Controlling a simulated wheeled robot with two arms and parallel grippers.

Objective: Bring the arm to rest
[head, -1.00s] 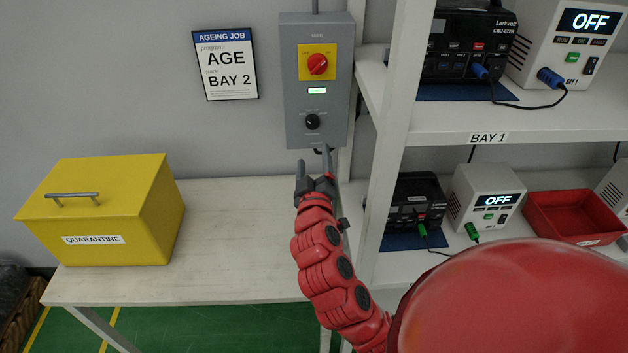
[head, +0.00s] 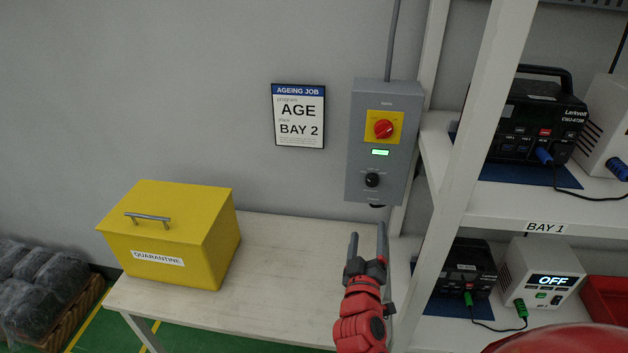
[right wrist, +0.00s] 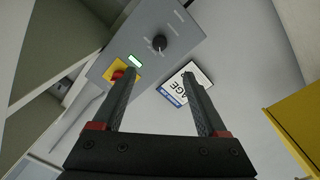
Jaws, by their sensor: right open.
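My right arm comes up from the bottom of the head view. Its right gripper (head: 368,245) is open and empty, fingers pointing up, below the grey control box (head: 358,165) on the wall. In the right wrist view the two fingers of the right gripper (right wrist: 158,92) are apart with nothing between them. The box has a red rotary switch (head: 384,129) on a yellow plate, a green lit display (head: 380,152) and a black knob (head: 372,180). The knob also shows in the right wrist view (right wrist: 159,43). My left gripper is not in view.
A yellow QUARANTINE box (head: 205,235) stands on the pale bench (head: 270,270), whose middle is clear. A white shelf (head: 475,150) with devices stands close right of the arm. An AGEING JOB sign (head: 299,116) hangs on the wall. Wrapped goods (head: 45,275) sit on a pallet at left.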

